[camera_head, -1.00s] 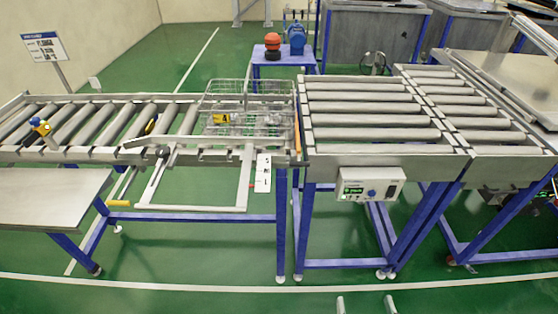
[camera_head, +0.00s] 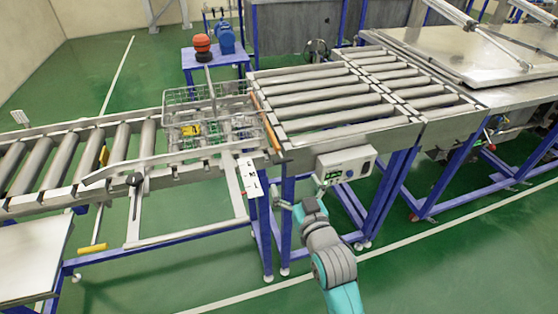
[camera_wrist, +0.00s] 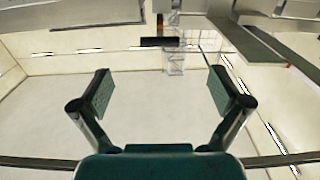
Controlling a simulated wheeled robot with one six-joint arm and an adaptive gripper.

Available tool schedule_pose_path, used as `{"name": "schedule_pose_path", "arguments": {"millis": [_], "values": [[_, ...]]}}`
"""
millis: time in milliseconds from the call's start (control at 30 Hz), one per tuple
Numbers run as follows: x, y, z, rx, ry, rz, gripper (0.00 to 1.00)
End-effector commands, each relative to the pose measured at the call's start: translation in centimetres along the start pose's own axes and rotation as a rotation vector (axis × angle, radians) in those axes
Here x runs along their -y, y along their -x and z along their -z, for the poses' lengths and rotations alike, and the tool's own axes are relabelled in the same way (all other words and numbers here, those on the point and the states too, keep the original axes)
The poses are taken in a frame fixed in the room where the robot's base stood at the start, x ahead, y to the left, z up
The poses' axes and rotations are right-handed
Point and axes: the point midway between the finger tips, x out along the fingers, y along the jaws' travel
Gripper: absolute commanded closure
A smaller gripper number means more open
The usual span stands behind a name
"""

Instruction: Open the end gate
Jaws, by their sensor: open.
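An upright orange-brown bar (camera_head: 265,122) stands across the end of the left roller conveyor, at the gap before the right-hand rollers; it looks like the end gate, but I cannot be sure. A wire basket (camera_head: 178,97) with a yellow item (camera_head: 190,130) in it sits on the rollers just left of the bar. My gripper (camera_head: 300,198) is in front of the conveyor frame, below and right of the bar and near the control box. In the wrist view my gripper (camera_wrist: 160,92) has its two fingers wide apart with nothing between them.
A control box (camera_head: 346,166) with a lit display hangs on the right conveyor's front. A white label plate (camera_head: 250,178) and a pale lever frame (camera_head: 165,240) project from the left conveyor. Blue legs (camera_head: 287,235) stand close to my arm. Green floor (camera_head: 200,270) in front is open.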

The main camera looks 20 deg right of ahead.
Motion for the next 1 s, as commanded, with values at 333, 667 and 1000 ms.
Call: {"name": "schedule_pose_path", "arguments": {"millis": [333,667,1000], "values": [[0.0,-5.7,0.1,-0.002,0.0,0.0,0.01],[0.0,-9.1,0.1,-0.001,0.0,0.0,0.01],[0.0,-9.4,0.0,0.0,0.0,0.0,0.01]]}}
